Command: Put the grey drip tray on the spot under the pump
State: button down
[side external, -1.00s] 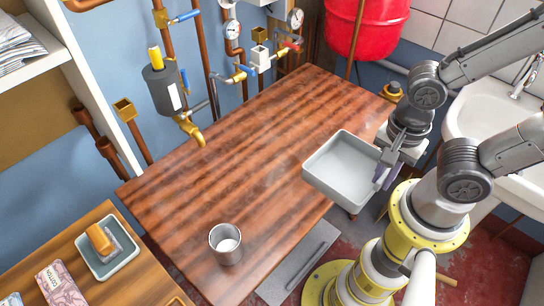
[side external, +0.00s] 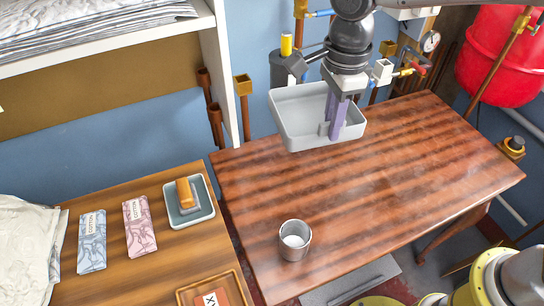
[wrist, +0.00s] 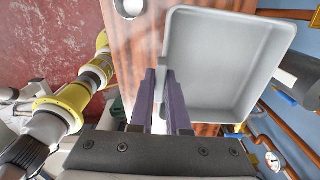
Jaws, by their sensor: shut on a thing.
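The grey drip tray (side external: 290,125) is a shallow rectangular pan, held level above the back left part of the wooden table. In the wrist view the empty tray (wrist: 215,60) fills the upper right. My gripper (side external: 337,130) has purple fingers and is shut on the tray's near side; its fingers (wrist: 162,78) also show in the wrist view. The pump (side external: 283,68), a dark grey cylinder with a yellow top, is behind the tray and partly hidden. The tray hides the pump's outlet and the table spot below it.
A metal cup (side external: 295,240) stands at the table's front left. The table (side external: 420,150) is clear to the right. Pipes with valves and a gauge (side external: 430,41) line the back wall. A side bench (side external: 110,200) at left holds a soap dish (side external: 188,203) and packets.

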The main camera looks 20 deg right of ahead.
jog(key=w+a+f, duration=0.5)
jog(key=a, duration=0.4)
jog(key=shift+n, duration=0.7)
jog(key=a+f, duration=0.1)
jog(key=f, duration=0.4)
jog(key=s+a+f, duration=0.1)
jog(key=f, duration=0.5)
jog(key=a+f, duration=0.1)
jog(key=f, duration=0.5)
jog(key=shift+s+f, duration=0.15)
jog(key=shift+f, duration=0.1)
jog(key=w+d, duration=0.1)
jog(key=w, duration=0.1)
jog(key=w+d, duration=0.4)
jog(key=w, duration=0.1)
jog(key=shift+d+f, duration=0.1)
jog(key=shift+f, duration=0.05)
jog(key=shift+w+d+f, duration=0.25)
jog(key=shift+w+d, duration=0.45)
jog(key=shift+w, duration=0.15)
jog(key=shift+w+d+f, duration=0.2)
jog(key=shift+w+d, duration=0.5)
jog(key=shift+w, duration=0.1)
jog(key=shift+f, duration=0.15)
jog(key=shift+f, duration=0.15)
jog(key=c, duration=0.9)
grip_release()
